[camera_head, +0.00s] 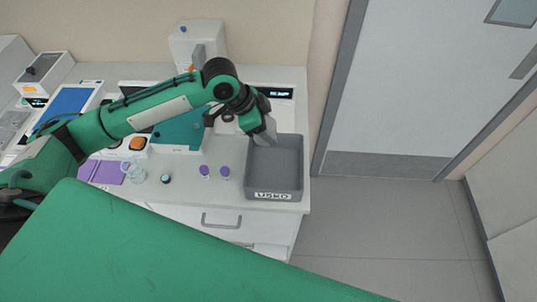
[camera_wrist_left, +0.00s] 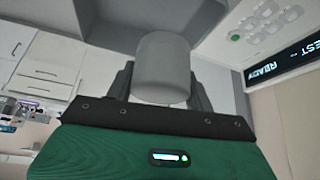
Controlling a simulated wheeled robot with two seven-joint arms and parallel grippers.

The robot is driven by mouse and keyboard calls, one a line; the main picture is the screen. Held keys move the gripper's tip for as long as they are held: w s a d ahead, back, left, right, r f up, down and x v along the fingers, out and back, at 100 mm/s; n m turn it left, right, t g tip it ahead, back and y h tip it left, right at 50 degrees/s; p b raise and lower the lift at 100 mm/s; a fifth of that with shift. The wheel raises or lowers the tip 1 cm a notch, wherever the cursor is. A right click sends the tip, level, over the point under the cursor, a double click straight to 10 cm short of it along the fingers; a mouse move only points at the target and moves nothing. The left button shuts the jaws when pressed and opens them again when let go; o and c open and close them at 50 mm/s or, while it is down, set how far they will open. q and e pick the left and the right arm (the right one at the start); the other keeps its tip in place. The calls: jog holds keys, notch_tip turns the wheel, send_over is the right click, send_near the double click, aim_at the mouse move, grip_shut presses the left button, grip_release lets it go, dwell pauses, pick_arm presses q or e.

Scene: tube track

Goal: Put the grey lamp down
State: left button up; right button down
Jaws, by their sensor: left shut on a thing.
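The grey lamp (camera_head: 267,131) is in my left gripper (camera_head: 258,117). In the left wrist view it shows as a plain grey cylinder (camera_wrist_left: 163,62) between the two dark fingers (camera_wrist_left: 160,88), which are shut on it. In the head view the lamp is at the back left corner of a grey bin (camera_head: 274,187). The bin also shows behind the lamp in the wrist view (camera_wrist_left: 120,18). I cannot tell whether the lamp touches the bin. The gripper hides part of the lamp. My right gripper is not in view.
The bin has a label on its front and looks empty inside. Two purple-capped vials (camera_head: 204,171), a small dark-topped item (camera_head: 165,178) and a glass jug (camera_head: 136,173) stand left of it. A device with a lit display (camera_head: 280,93) stands behind. The counter (camera_head: 190,196) ends just right of the bin.

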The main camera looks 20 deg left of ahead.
pick_arm(q)
notch_tip(320, 180, down, 8)
jog(key=shift+f+p, duration=0.2)
jog(key=shift+p, duration=0.6)
notch_tip(320, 180, down, 3)
jog(key=shift+f+p, duration=0.2)
jog(key=shift+p, duration=0.25)
jog(key=shift+f, duration=0.25)
jog(key=o, duration=1)
jog(key=shift+f, duration=0.15)
jog(key=b+v, duration=0.2)
jog(key=v, duration=0.9)
jog(key=shift+r+b, duration=0.2)
jog(key=shift+b, duration=0.15)
jog(key=shift+a+r, duration=0.2)
jog(key=shift+r, duration=0.25)
